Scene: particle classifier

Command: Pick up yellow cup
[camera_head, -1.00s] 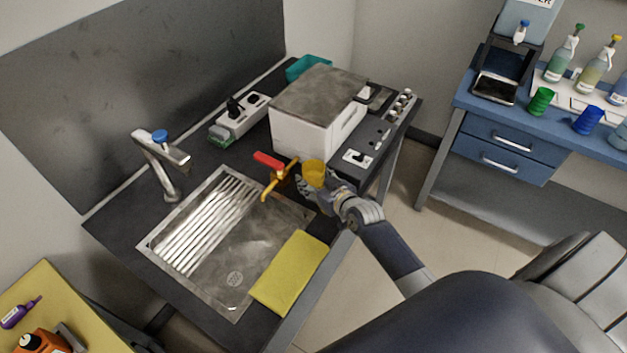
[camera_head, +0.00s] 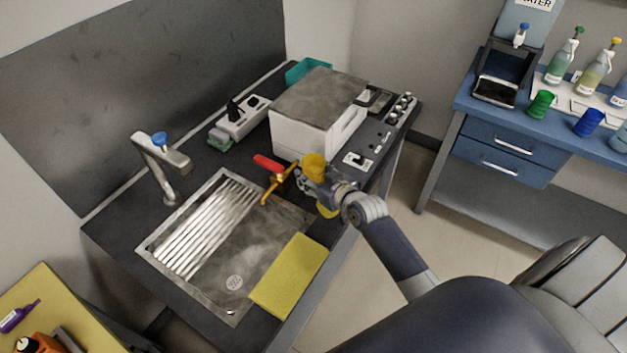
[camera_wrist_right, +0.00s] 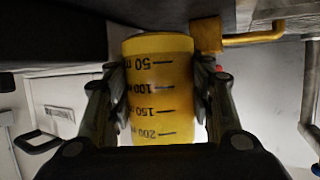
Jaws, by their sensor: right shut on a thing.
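The yellow cup (camera_head: 314,162) is in my right gripper (camera_head: 312,182), beside the front edge of the dark counter. In the right wrist view the cup (camera_wrist_right: 158,95) is translucent yellow with black volume marks. The two fingers of the right gripper (camera_wrist_right: 160,78) press on its opposite sides. In the head view the gripper covers the cup's middle; a yellow part shows below the fingers. I cannot tell whether the cup touches the counter. My left gripper is not in view.
A yellow tap with a red handle (camera_head: 268,164) stands close left of the cup. A white box (camera_head: 300,135) is behind it. A metal sink (camera_head: 230,270) and a yellow cloth (camera_head: 290,275) lie nearer. A blue bench (camera_head: 465,105) stands right, past open floor.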

